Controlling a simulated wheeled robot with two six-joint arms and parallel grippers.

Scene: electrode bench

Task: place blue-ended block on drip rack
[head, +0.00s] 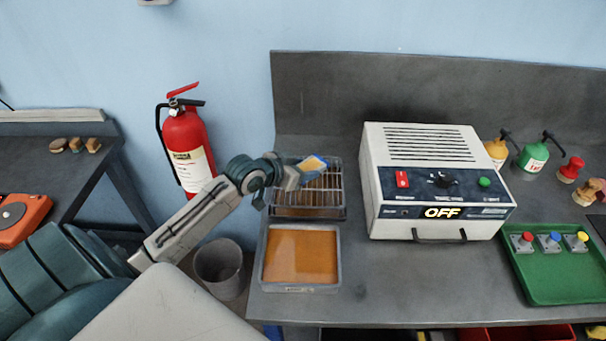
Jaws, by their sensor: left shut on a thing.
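My left gripper (296,176) reaches in from the left over the drip rack and is shut on the blue-ended block (313,164). The block shows an orange-tan face with a blue end and is held tilted above the rack's back left part. Whether it touches the rack wires, I cannot tell. The drip rack (333,190) is a metal wire rack over a tray, at the back left of the bench. The gripper and block hide part of it. My right gripper is not in view.
A tray of orange-brown liquid (300,256) sits in front of the rack. A white power unit (420,150) reading OFF stands to the right. A green tray (545,280) holds several coloured-top pieces. A fire extinguisher (187,140) and a grey bin (221,268) stand left of the bench.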

